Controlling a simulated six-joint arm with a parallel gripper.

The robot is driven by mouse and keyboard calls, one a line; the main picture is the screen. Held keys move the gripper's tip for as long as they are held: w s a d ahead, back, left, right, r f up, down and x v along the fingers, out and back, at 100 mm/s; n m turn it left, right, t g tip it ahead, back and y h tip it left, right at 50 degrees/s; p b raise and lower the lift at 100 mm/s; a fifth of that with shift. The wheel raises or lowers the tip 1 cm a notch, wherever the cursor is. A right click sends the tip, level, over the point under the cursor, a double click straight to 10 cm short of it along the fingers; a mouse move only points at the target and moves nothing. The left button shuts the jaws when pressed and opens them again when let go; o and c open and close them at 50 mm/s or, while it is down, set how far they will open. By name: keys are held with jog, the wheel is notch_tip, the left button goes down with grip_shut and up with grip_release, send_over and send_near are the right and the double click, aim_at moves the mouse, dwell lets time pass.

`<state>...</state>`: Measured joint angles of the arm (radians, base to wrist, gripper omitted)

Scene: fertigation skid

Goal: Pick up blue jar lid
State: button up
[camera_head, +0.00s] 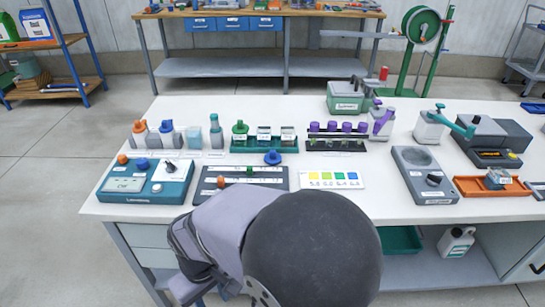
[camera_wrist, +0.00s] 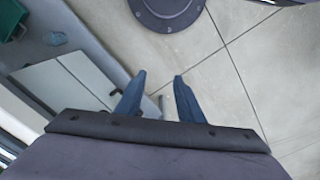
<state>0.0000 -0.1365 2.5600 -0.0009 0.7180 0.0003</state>
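A small blue lid with a raised knob (camera_head: 272,158) lies on the white table in the head view, just in front of the rack of small jars (camera_head: 264,138). It looks like the blue jar lid. My gripper (camera_wrist: 161,76) shows in the wrist view with its two blue fingers apart and nothing between them. It points down at the floor beside the bench, away from the lid. The lid is not in the wrist view. In the head view my arm covers the lower middle, and the gripper itself is hidden.
Behind the lid stand the jar rack and a black rack with purple caps (camera_head: 338,134). In front lie a black-and-white strip device (camera_head: 240,180) and a colour card (camera_head: 331,180). A teal meter (camera_head: 146,180) sits left. The white table (camera_head: 385,200) has bare patches between items.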

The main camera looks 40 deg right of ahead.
jog(key=o, duration=0.4)
